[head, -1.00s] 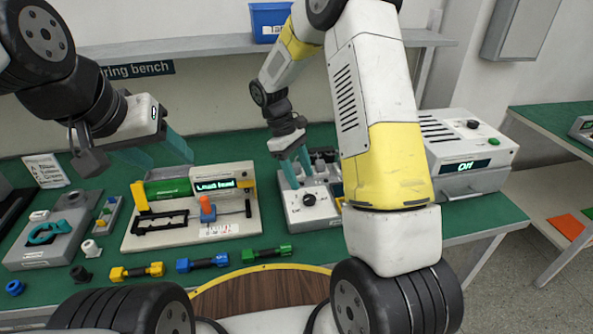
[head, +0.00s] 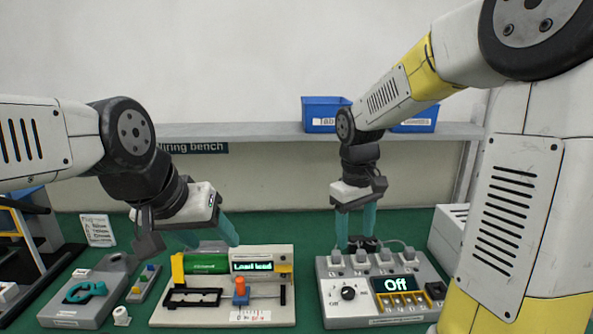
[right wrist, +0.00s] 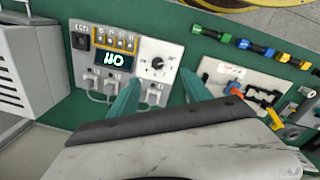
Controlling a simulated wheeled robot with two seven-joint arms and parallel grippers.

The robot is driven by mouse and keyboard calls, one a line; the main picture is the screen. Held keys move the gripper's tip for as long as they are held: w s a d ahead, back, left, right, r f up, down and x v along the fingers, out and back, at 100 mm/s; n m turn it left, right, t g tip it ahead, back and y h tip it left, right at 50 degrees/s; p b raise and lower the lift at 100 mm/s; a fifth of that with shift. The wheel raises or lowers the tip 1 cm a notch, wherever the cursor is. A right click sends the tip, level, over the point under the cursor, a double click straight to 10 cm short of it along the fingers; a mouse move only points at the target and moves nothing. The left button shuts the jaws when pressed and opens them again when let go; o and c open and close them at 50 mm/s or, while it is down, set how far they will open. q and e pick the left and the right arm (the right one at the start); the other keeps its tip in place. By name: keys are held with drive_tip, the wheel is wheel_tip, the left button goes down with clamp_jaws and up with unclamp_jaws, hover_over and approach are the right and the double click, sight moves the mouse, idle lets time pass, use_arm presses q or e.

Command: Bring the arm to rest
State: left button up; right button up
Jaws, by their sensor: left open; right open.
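My left gripper (head: 207,238) is open and empty, with teal fingers above the back of the beige test board (head: 205,317) at the left of centre. My right gripper (head: 355,228) is open, with teal fingers pointing down behind the grey box (head: 345,318) whose display reads "Off". In the right wrist view the right fingers (right wrist: 158,92) are spread, with nothing visible between them but part of the box (right wrist: 165,47) and green bench. In the head view the right fingertips overlap a dark part at the box's back; contact cannot be told.
A grey fixture with a teal clamp (head: 86,290) stands at the left. A white unit (head: 450,235) is behind the box at the right. Blue bins (head: 325,114) sit on a shelf (head: 240,131) along the back wall. Coloured cylinders (right wrist: 262,50) lie on the bench.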

drive_tip(key=s+r+m+t+y, duration=0.2)
drive_tip(key=s+r+m+t, duration=0.3)
drive_tip(key=s, duration=0.8)
wheel_tip(320, 180, up, 3)
drive_tip(key=shift+s+d+t+y, duration=0.25)
drive_tip(key=shift+t+y, duration=0.15)
